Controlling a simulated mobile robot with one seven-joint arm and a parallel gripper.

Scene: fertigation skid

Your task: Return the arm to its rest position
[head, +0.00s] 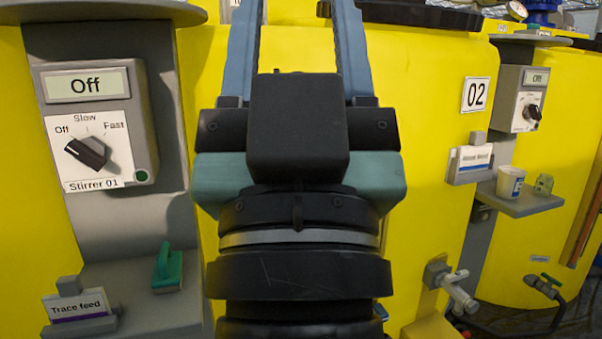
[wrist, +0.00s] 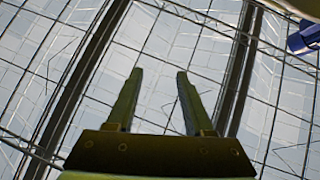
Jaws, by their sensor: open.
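My gripper (head: 297,20) rises through the middle of the head view, fingers pointing up, and the fingertips reach the top edge. Its two blue fingers stand apart with nothing between them. In the wrist view my gripper (wrist: 160,76) also shows open and empty, pointing up at a glazed, framed roof (wrist: 150,40). My gripper and wrist hide part of the yellow tanks behind them. It holds nothing and no contact with anything shows.
At left is the Stirrer 01 control box (head: 95,120), its display reading Off. Below it are a green-handled tool (head: 167,268) and a Trace feed label (head: 80,307). At right are tank sign 02 (head: 476,95), a small shelf (head: 524,203) with a cup (head: 510,183), and a tap (head: 452,285).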

